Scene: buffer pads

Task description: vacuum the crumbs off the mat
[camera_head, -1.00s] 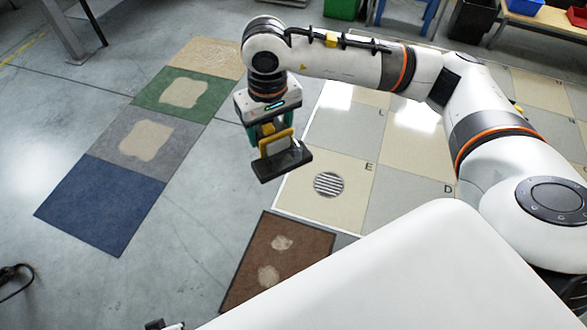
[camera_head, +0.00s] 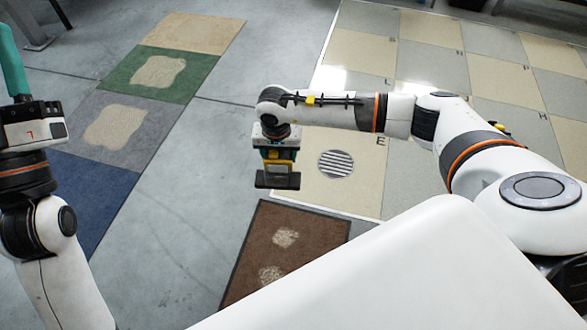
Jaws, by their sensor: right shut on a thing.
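My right gripper (camera_head: 279,153) is shut on the yellow handle of a hand tool with a wide black head (camera_head: 277,181), which looks like the vacuum. It hangs above the floor just beyond the far left corner of a brown mat (camera_head: 305,228) with a dark edge. Two pale crumb patches lie on this mat, a far one (camera_head: 285,237) and a near one (camera_head: 271,274). My white body hides the mat's near right part. My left gripper (camera_head: 13,62) points up at the left edge; one teal finger shows, and I cannot tell its opening.
A row of mats runs along the left: tan (camera_head: 195,33), green (camera_head: 192,84) with a pale patch, grey (camera_head: 87,127) with a pale patch, and blue (camera_head: 88,190). A lettered tile floor with a round striped grate (camera_head: 335,164) lies right. Bare concrete separates the mats.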

